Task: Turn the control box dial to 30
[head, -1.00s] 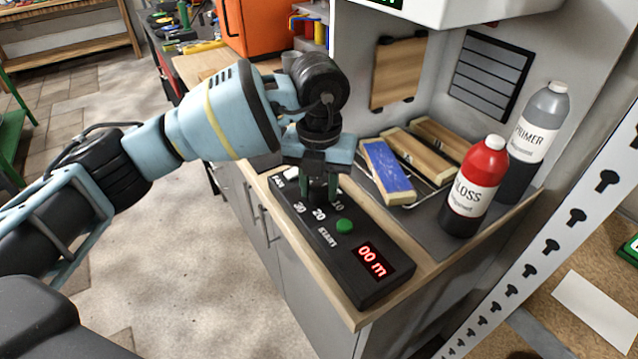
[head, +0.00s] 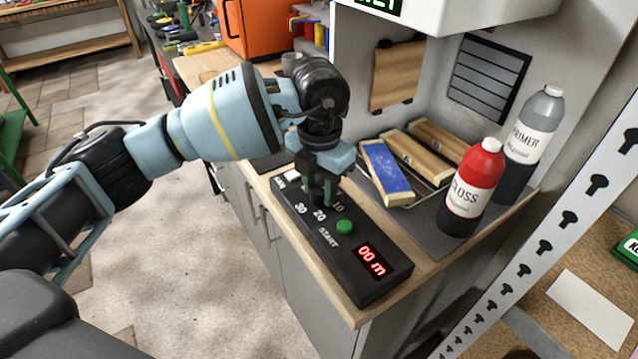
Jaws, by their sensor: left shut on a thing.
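The black control box (head: 325,268) lies on the wooden counter. Its top shows the marks 10, 20 and 30, a green START button (head: 344,227) and a red display (head: 371,260) reading "00 m". My left gripper (head: 321,196) points down over the dial end of the box, with its fingers shut on the dial. The dial is mostly hidden by the fingers, so its pointer cannot be read. A white switch or button (head: 292,177) shows at the far end of the box. My right gripper is out of view.
A red GLOSS bottle (head: 472,189) and a grey PRIMER bottle (head: 530,140) stand right of the box. A rack holds wooden blocks and a blue-faced block (head: 386,171). A white overhead unit (head: 450,12) hangs above the counter (head: 400,290).

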